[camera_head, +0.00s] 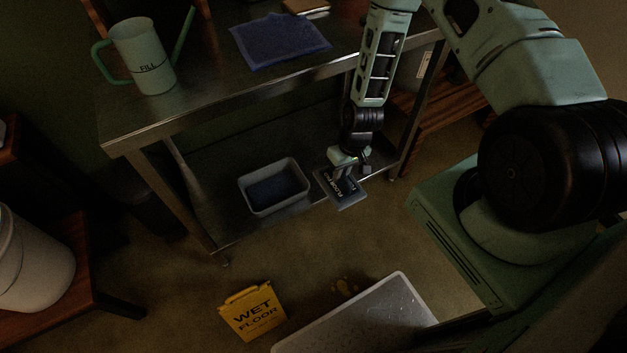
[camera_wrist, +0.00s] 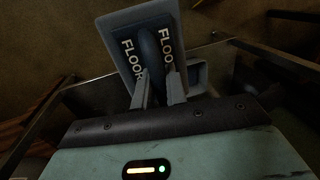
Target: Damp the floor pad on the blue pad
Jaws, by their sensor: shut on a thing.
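The floor pad (camera_head: 345,190) is a dark blue-grey block with white "FLOOR" lettering. My gripper (camera_head: 347,168) is shut on it and holds it in the air in front of the table's lower shelf, right of the grey tub. In the wrist view the floor pad (camera_wrist: 128,50) sits between the fingers of my gripper (camera_wrist: 160,88). The blue pad (camera_head: 280,40) lies flat on the metal table top, well above and left of the gripper. The pad's underside is hidden.
A grey tub (camera_head: 274,187) with a dark blue inside stands on the lower shelf (camera_head: 222,205). A green "FILL" can (camera_head: 142,56) stands on the table top (camera_head: 215,85). A yellow "WET FLOOR" sign (camera_head: 253,311) and a pale tray (camera_head: 365,318) are below. A white bucket (camera_head: 33,262) is at left.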

